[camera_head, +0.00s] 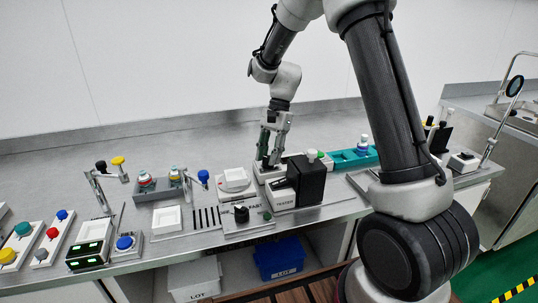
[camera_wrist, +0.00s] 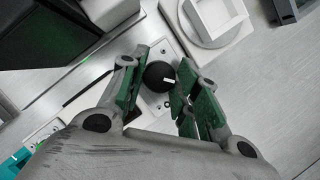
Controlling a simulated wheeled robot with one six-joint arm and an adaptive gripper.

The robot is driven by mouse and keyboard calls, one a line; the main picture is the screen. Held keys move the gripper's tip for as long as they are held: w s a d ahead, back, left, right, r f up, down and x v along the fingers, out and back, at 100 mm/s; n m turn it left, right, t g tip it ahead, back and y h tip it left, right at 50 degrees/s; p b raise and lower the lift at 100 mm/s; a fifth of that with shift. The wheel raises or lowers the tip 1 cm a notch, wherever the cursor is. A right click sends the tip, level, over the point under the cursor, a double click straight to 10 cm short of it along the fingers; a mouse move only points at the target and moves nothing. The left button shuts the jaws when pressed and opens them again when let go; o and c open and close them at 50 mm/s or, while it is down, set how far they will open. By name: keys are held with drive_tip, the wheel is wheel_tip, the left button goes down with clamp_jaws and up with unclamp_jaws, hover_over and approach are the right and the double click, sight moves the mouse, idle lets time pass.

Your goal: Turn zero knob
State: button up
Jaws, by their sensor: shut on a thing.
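The black knob (camera_wrist: 158,77) with a white pointer line shows in the wrist view, on a light panel (camera_wrist: 154,103). No label reading "zero" can be made out on it. My gripper (camera_wrist: 162,68) has green-padded fingers, one on each side of the knob, and is shut on it. In the head view my gripper (camera_head: 269,164) points down at the back of the bench, left of a black box (camera_head: 308,184), and the knob is hidden there behind the fingers.
A white square dish on a round base (camera_head: 235,178) sits close left of my gripper. Another black knob (camera_head: 241,214) is on a panel in front. A teal tray (camera_head: 352,159) lies to the right. Taps (camera_head: 101,183) and coloured buttons (camera_head: 22,229) are farther left.

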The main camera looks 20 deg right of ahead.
drive_tip(key=o, duration=1)
drive_tip(key=v, duration=1.2)
drive_tip(key=shift+a, duration=0.1)
